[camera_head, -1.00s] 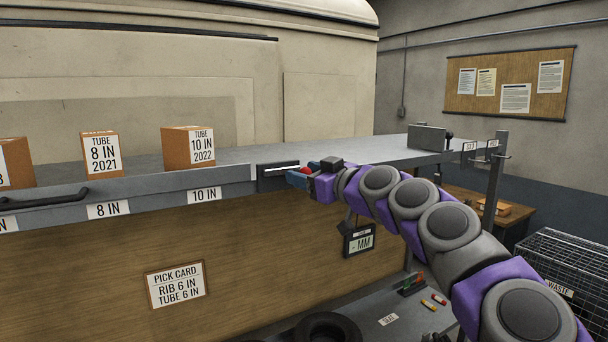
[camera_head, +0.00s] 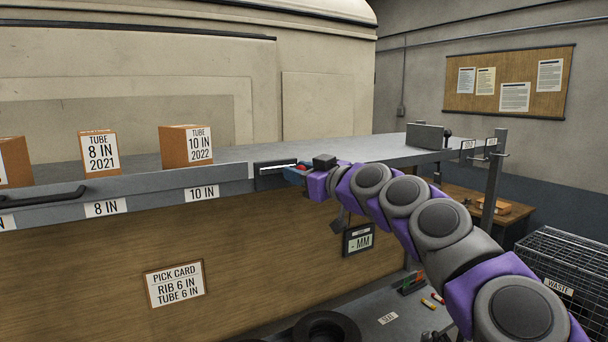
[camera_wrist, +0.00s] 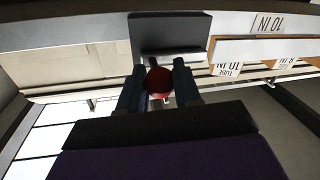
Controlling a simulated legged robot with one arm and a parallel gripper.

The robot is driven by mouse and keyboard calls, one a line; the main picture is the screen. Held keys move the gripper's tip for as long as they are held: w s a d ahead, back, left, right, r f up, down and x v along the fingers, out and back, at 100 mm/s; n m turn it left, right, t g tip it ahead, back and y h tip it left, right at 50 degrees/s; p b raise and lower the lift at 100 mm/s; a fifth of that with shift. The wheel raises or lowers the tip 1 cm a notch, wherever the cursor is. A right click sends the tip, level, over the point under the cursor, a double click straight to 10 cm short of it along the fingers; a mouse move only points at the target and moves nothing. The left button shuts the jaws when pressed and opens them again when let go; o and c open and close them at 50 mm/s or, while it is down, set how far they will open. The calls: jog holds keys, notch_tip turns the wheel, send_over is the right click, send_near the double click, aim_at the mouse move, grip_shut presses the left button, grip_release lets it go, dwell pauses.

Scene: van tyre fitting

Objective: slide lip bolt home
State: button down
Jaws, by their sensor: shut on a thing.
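The lip bolt is a bright metal bar (camera_head: 278,167) lying level in a dark housing (camera_head: 262,184) on the front lip of the shelf. Its red knob (camera_wrist: 159,82) sits between the two blue fingers of my gripper (camera_wrist: 159,92) in the wrist view. My gripper (camera_head: 296,174) is shut on the knob, at the right end of the housing in the head view. The fingers hide part of the knob and the bolt's right end. I cannot tell how far the bolt sits in the housing.
Tube boxes (camera_head: 187,147) stand on the shelf to the left. A grey block (camera_head: 425,136) stands at its right end. A small MM gauge (camera_head: 358,239) hangs below the lip. A tyre (camera_head: 325,327) lies below, and a wire waste cage (camera_head: 565,265) stands at right.

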aim_at(262, 172)
jog(key=s+a, duration=0.1)
jog(key=s+a+b, duration=0.1)
jog(key=a, duration=0.1)
jog(key=s+a+b, duration=0.1)
jog(key=a, duration=0.1)
jog(key=shift+s+f, duration=0.1)
jog(key=shift+d, duration=0.1)
jog(key=c, duration=1.1)
grip_release()
jog(key=shift+o, duration=1.4)
jog(key=shift+a, duration=0.3)
